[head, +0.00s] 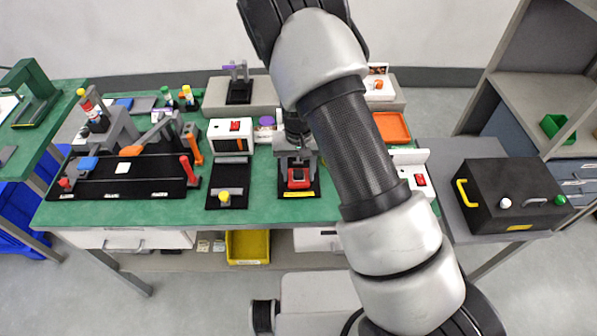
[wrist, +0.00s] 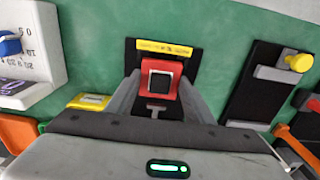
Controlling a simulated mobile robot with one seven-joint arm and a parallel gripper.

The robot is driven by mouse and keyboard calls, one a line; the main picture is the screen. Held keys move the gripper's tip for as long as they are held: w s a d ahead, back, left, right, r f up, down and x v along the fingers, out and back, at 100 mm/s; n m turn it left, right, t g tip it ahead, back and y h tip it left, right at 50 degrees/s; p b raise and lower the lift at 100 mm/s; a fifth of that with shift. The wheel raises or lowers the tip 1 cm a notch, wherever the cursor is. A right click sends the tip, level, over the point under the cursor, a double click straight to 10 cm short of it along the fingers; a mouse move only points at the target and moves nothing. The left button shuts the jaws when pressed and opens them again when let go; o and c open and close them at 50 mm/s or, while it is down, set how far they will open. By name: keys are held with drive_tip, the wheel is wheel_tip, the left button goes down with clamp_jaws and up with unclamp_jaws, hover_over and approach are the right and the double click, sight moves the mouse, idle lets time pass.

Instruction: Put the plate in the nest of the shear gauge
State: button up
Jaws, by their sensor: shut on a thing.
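The plate (wrist: 171,63) appears as a small red piece with a dark, pale-edged square on its face. It lies between the fingertips of my gripper (wrist: 160,85), which is shut on it. The shear gauge, as far as I can tell, is the black-based fixture (wrist: 190,57) with a yellow label under the plate. In the head view, my gripper (head: 298,160) is over this fixture (head: 284,191), with the red plate (head: 299,184) at its tips. The nest is largely hidden by plate and fingers. I cannot tell whether the plate touches it.
A black fixture with a yellow knob (head: 224,196) stands close to the left. A white device with a red button (head: 419,180) is to the right, near an orange tray (head: 391,127). A long black fixture (head: 122,190) fills the bench's left. Some green bench surface is clear.

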drive_tip(key=shift+f, duration=0.25)
drive_tip(key=o, duration=1)
drive_tip(key=shift+r, duration=0.1)
